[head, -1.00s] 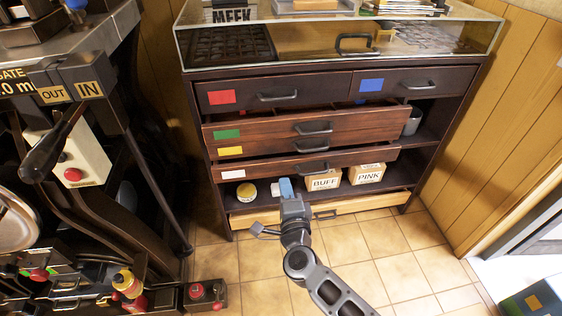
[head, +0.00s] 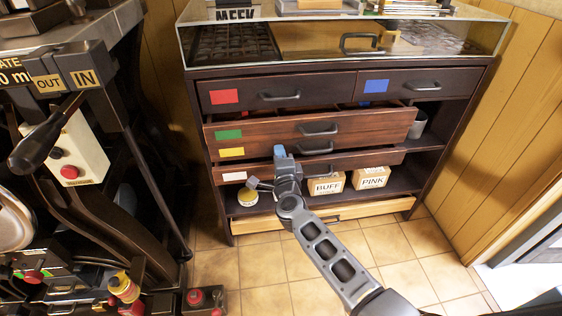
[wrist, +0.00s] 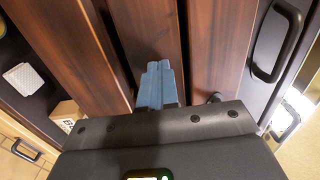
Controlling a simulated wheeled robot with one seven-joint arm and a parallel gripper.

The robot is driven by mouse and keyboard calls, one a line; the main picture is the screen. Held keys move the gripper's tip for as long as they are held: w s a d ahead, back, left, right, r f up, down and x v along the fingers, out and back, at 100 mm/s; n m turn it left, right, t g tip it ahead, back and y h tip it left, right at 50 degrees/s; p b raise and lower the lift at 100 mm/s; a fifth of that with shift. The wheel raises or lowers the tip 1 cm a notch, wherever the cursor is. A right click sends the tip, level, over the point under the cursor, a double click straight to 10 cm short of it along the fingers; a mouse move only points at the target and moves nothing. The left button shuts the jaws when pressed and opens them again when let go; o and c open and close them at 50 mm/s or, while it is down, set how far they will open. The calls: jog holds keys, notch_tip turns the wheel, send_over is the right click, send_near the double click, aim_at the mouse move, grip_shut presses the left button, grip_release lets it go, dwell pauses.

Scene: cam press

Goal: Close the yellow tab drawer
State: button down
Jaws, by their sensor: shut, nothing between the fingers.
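The yellow tab drawer (head: 262,152) has a reddish-brown front with a yellow tab (head: 231,153) at its left and a dark bar handle (head: 317,148). It lies between the green tab drawer (head: 270,131) and the white tab drawer (head: 345,163). How far it stands out is hard to tell. My gripper (head: 279,151) is shut and empty, its blue fingertips in front of this drawer, left of the handle. In the wrist view the shut fingers (wrist: 158,84) overlap the brown front (wrist: 150,30). I cannot tell whether they touch it.
The green tab drawer stands out above, its interior partly showing. The red tab drawer (head: 255,95) and blue tab drawer (head: 400,86) look closed. Below are a yellow-lidded tin (head: 247,196), the BUFF box (head: 327,185) and PINK box (head: 370,178). A press (head: 75,150) stands at left.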

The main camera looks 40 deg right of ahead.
jog(key=shift+w+d, duration=0.1)
jog(key=b+x, duration=0.1)
jog(key=x, duration=0.3)
jog(key=shift+w, duration=0.1)
dwell(0.3)
